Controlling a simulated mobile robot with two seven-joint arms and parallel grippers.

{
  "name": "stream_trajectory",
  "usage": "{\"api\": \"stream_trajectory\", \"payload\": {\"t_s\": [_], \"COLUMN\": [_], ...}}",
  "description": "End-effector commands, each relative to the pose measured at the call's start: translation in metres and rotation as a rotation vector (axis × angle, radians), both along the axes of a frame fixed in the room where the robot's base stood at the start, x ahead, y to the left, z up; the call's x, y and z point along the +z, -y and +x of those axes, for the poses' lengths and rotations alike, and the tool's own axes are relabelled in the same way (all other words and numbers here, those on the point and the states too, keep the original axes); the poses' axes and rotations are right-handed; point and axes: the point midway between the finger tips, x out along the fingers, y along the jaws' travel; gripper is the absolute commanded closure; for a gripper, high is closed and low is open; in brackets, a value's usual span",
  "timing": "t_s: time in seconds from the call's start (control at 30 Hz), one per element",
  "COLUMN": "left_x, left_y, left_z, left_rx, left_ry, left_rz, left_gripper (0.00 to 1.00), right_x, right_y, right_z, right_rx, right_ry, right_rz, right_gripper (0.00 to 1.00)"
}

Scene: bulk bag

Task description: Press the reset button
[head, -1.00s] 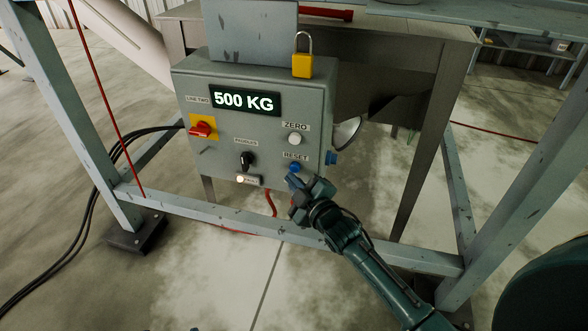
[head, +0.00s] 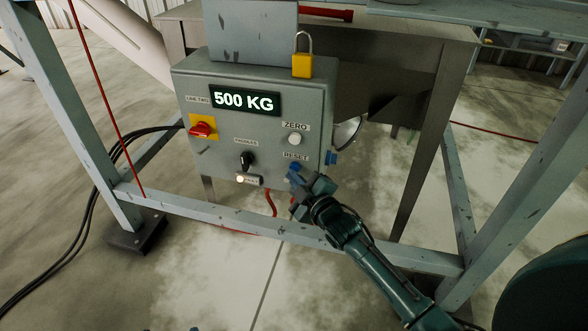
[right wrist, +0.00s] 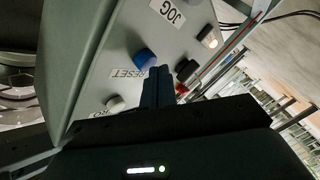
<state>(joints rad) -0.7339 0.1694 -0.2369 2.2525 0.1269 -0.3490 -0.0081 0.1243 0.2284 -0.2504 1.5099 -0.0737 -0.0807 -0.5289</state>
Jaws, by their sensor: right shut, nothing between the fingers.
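The grey control box (head: 220,145) hangs in the frame, its display (head: 245,100) reading 500 KG. The blue reset button (head: 294,168) sits under the RESET label at its lower right. My right gripper (head: 293,179) is shut and empty, its tips at the button's lower edge in the head view. In the right wrist view the shut fingers (right wrist: 158,72) point at the panel just beside the blue button (right wrist: 146,60). I cannot tell whether they touch it. My left gripper is not in view.
A white ZERO button (head: 294,139) is above the reset button. A black selector (head: 246,160), a lit white button (head: 246,179) and a red-yellow switch (head: 202,129) are to the left. A yellow padlock (head: 302,66) hangs above. A grey crossbar (head: 240,224) runs below.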

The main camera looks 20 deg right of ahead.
Motion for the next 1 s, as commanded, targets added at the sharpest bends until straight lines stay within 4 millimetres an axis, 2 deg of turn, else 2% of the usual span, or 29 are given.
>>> {"api": "stream_trajectory", "payload": {"t_s": [1.0], "left_x": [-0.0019], "left_y": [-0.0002], "left_z": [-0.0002], "left_rx": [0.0], "left_ry": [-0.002], "left_rz": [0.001], "left_gripper": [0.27], "right_x": [-0.0002], "right_y": [0.0051], "right_z": [0.0069], "right_rx": [-0.001], "right_ry": [-0.001], "right_rz": [0.0], "right_gripper": [1.0]}}
